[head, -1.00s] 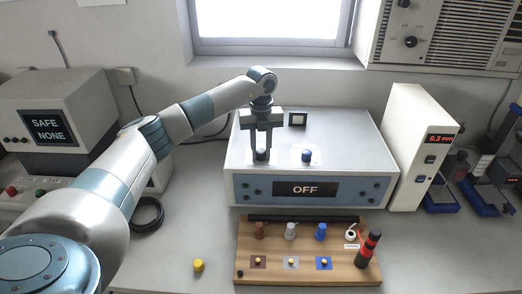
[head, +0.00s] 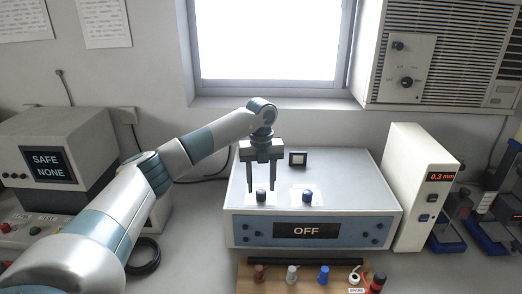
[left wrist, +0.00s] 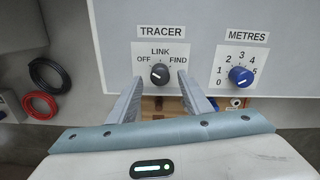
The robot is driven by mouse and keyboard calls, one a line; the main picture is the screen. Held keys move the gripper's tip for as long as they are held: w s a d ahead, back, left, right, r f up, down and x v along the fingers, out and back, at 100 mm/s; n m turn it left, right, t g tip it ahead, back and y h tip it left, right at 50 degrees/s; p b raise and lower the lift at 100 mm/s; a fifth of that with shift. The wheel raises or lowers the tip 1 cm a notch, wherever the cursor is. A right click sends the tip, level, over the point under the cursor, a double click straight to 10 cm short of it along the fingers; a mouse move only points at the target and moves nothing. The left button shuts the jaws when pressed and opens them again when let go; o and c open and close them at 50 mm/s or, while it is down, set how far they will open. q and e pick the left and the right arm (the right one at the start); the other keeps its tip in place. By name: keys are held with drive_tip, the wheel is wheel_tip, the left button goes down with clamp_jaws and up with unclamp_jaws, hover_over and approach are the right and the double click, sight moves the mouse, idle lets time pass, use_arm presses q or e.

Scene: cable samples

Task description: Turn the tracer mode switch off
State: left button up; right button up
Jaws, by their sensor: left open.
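The tracer mode switch is a dark round knob (head: 261,197) on top of the grey instrument box (head: 340,180). In the left wrist view the knob (left wrist: 159,74) sits under a TRACER label, with OFF at left, LINK above and FIND at right. Its white mark appears to lean toward the OFF side, but it is small. The box's front display (head: 306,231) reads OFF. My left gripper (head: 262,188) is open and points down just above the knob, its fingers on either side. It holds nothing. My right gripper is not in view.
A blue METRES knob (head: 308,196) stands close to the right of the tracer knob. A small dark-framed block (head: 298,158) is behind it. A wooden board (head: 247,275) with several coloured pieces lies in front. A white 0.3 mm unit (head: 408,185) stands at right.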

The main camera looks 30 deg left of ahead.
sight(261, 191)
use_arm(q)
wheel_tip(261, 191, up, 15)
drive_tip(key=b, duration=0.3)
drive_tip(key=shift+f, duration=0.15)
drive_tip(key=shift+f, duration=0.1)
idle(0.6)
